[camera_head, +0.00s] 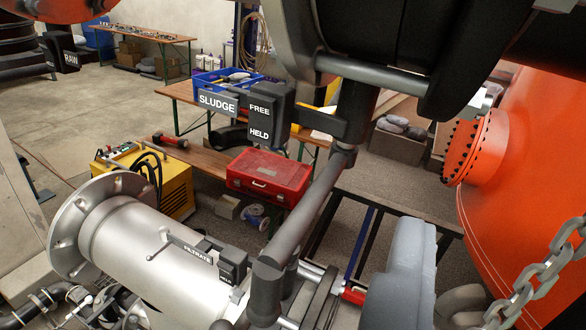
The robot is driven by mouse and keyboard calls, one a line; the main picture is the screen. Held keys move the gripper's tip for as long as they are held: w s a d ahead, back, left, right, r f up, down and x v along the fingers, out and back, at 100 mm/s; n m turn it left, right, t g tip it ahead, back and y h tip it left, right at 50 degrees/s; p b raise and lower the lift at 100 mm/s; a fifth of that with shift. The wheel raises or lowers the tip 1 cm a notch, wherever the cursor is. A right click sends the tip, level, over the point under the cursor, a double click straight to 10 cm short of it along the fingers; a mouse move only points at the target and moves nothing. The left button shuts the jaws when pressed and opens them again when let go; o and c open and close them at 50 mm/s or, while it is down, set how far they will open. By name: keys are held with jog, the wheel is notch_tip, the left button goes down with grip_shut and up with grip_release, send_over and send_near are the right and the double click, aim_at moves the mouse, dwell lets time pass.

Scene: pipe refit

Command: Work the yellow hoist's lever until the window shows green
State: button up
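I cannot make out the yellow hoist's body, its lever or its green window for certain. A heavy grey chain (522,292) hangs at the lower right edge. A small yellow piece (313,118) shows behind a dark upright post, beside a black plate (262,118) lettered FREE and HELD; I cannot tell what it belongs to. Large dark parts with a grey cross rod fill the top right and seem to be my gripper (372,68). Its fingertips are not clear, and I see nothing held in it.
A large orange vessel (530,170) with a bolted flange (474,147) fills the right. A silver flanged pipe (150,240) lies lower left. A dark slanting bar (310,210) crosses the middle. A red toolbox (268,176) and yellow machine (165,182) stand behind. Open floor shows at left.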

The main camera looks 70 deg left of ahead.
jog(key=s, duration=0.1)
jog(key=s+a+m, duration=0.1)
jog(key=s+a+b, duration=0.1)
jog(key=shift+a+r, duration=0.15)
jog(key=shift+r, duration=0.1)
